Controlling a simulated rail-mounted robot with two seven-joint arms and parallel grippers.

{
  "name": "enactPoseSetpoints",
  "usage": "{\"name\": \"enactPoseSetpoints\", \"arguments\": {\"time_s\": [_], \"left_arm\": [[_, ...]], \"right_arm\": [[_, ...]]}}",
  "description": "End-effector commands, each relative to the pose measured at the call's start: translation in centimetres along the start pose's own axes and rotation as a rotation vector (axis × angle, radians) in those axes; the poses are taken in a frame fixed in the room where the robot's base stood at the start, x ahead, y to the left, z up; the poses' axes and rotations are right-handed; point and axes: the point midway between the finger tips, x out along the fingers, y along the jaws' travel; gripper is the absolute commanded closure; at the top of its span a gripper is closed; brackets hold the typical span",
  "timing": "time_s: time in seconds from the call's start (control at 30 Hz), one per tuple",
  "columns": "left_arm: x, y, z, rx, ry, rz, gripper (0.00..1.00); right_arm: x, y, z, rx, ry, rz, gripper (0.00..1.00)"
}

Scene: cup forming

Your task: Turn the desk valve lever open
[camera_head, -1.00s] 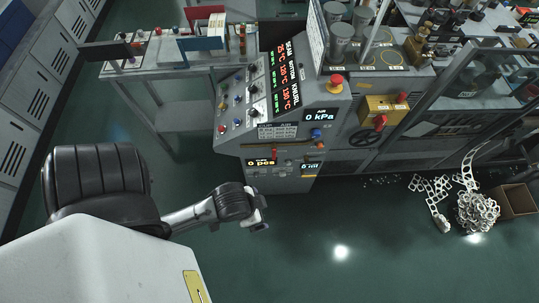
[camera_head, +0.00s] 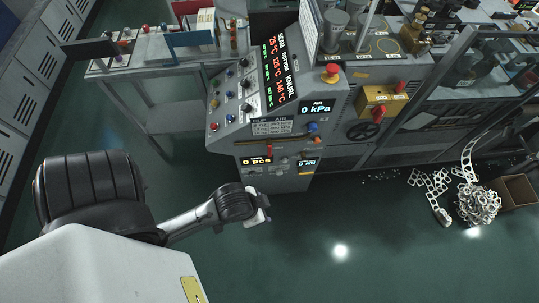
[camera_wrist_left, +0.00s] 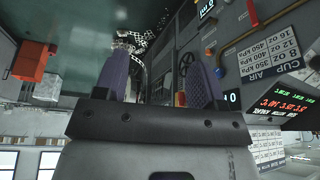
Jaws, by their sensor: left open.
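The grey control desk (camera_head: 235,130) stands ahead of my left gripper (camera_head: 262,208). On its front, a short red lever (camera_head: 268,149) stands upright below the cup-air label plate. A blue knob (camera_head: 312,127) and an orange-red one sit at the desk's right edge. I cannot tell for sure which is the valve lever. In the left wrist view the red lever (camera_wrist_left: 253,12) shows at the top, beyond the right finger, near a brass-coloured bar. My left gripper (camera_wrist_left: 157,65) is open and empty, apart from the desk. My right gripper is not in view.
A yellow box with red handles (camera_head: 380,103) and a dark handwheel (camera_head: 363,131) are on the machine to the right. A red emergency button (camera_head: 331,72) tops the desk. Scrap (camera_head: 478,205) lies by a cardboard box (camera_head: 515,190). The floor before the desk is clear.

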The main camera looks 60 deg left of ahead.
Motion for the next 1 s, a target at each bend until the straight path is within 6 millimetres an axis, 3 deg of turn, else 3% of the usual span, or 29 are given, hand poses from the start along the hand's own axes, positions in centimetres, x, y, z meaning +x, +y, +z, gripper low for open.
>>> {"name": "enactPoseSetpoints", "arguments": {"time_s": [0.03, 0.17, 0.57, 0.87, 1.0], "left_arm": [[3.4, 0.1, 0.5, -0.005, 0.019, 0.000, 0.41], [7.2, 0.1, 0.1, -0.022, 0.062, 0.000, 0.53], [20.8, -1.2, 0.3, -0.105, 0.119, -0.052, 0.53], [32.7, -6.2, 1.7, -0.203, 0.099, -0.319, 0.53], [37.9, -10.3, 3.0, -0.323, 0.101, -0.579, 0.53]], "right_arm": [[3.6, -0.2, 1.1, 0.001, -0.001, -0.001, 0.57], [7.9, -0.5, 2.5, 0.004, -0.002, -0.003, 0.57], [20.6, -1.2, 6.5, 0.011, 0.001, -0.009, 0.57], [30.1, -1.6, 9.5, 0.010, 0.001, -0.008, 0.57], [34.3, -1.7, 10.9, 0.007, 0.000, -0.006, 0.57]]}}
